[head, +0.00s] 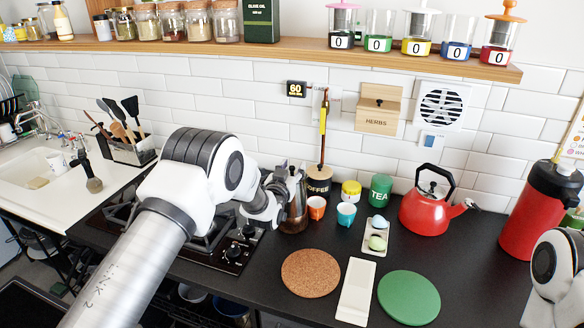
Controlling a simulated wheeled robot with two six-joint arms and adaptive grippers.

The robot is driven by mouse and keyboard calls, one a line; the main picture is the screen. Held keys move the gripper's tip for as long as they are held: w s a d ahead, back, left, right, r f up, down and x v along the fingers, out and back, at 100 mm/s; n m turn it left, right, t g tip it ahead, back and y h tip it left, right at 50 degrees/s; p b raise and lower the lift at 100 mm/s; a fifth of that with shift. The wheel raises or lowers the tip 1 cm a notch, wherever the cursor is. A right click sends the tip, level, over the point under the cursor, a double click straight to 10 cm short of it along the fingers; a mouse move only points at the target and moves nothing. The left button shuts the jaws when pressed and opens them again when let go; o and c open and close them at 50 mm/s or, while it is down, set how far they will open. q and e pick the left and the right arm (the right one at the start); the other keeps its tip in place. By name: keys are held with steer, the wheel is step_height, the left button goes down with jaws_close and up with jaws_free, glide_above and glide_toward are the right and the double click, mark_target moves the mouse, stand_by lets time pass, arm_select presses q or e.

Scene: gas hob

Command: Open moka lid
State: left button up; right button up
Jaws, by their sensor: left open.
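An orange cup (316,207) and a teal cup (346,215) stand close right of the pot. A red kettle (425,212) is farther right. A cork mat (311,273), a white rest (357,291) and a green mat (409,297) lie in front. A shelf (300,49) runs above.

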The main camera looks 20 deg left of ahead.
arm_select(q)
steer(key=shift+s+r, duration=0.2)
steer(key=c, duration=0.5)
jaws_close()
steer(key=shift+f, duration=0.1)
